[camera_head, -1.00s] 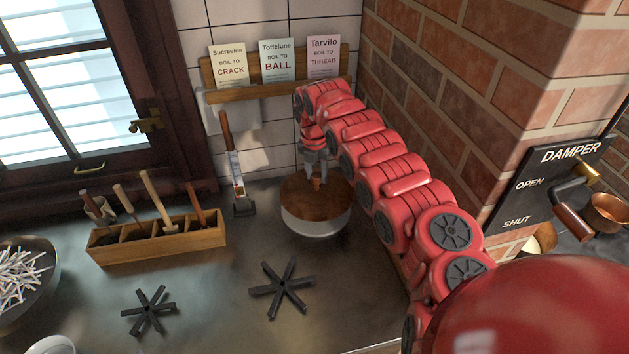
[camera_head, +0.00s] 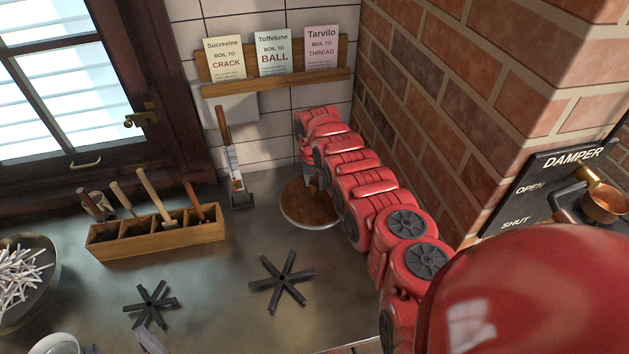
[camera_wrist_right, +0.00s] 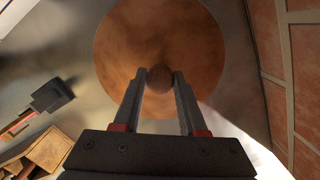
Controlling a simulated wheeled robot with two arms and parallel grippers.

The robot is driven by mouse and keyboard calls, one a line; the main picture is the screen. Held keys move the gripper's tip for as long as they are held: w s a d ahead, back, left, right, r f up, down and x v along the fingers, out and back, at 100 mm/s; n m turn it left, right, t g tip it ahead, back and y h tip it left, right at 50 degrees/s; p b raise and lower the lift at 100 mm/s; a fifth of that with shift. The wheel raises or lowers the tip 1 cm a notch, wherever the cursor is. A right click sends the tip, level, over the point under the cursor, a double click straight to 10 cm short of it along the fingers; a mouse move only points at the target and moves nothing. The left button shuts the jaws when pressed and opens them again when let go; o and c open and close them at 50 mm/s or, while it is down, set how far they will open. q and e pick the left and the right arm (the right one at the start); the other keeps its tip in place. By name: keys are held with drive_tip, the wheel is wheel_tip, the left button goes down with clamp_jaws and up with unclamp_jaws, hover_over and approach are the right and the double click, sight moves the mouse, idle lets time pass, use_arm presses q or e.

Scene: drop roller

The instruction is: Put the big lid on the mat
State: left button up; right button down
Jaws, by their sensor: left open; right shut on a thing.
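The big lid (camera_head: 301,207) is a round brown wooden disc with a knob, at the back of the counter below the recipe cards. In the right wrist view the lid (camera_wrist_right: 125,45) fills the top middle. My right gripper (camera_wrist_right: 160,78) is shut on its knob. A thin pale rim shows under the lid's front edge; I cannot tell whether they touch. My right arm hides the lid's right side in the head view. I cannot pick out a mat.
Two dark star-shaped trivets, one left (camera_head: 150,304) and one right (camera_head: 281,282), lie on the grey counter. A wooden tool box (camera_head: 157,240) and an upright brush-like tool (camera_head: 232,165) stand left of the lid. A brick wall (camera_head: 440,90) rises on the right.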

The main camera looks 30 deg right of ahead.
drive_tip(key=shift+f, duration=0.15)
drive_tip(key=shift+c, duration=2.3)
unclamp_jaws()
